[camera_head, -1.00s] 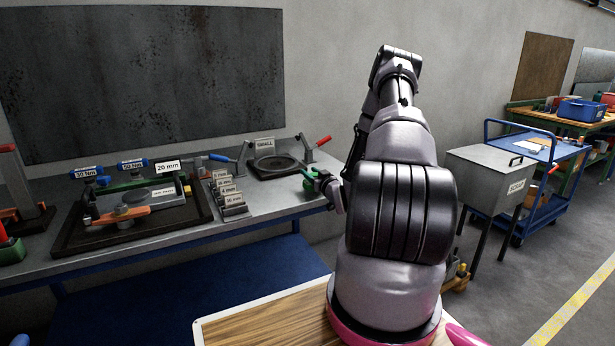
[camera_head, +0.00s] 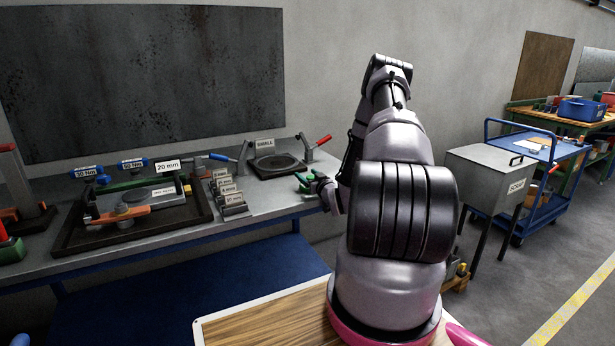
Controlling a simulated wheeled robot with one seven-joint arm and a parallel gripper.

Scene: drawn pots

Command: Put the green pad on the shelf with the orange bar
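The green pad (camera_head: 303,180) shows as a small green piece at the right end of the workbench. My gripper (camera_head: 313,184) is at it, small and partly hidden by my own arm. The pad moves along with the gripper, so the gripper appears shut on it. The two are at the bench's right edge, and I cannot tell whether the pad touches the bench top. An orange bar (camera_head: 122,215) lies in a dark tray (camera_head: 72,240) on the left of the bench. I cannot make out a separate shelf with it.
A plate labelled SMALL (camera_head: 275,164) with red- and blue-handled clamps stands behind the gripper. Several labelled blocks (camera_head: 232,203) sit between the tray and the gripper. A grey scrap bin (camera_head: 490,180) and a blue cart (camera_head: 545,190) stand right of my arm.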

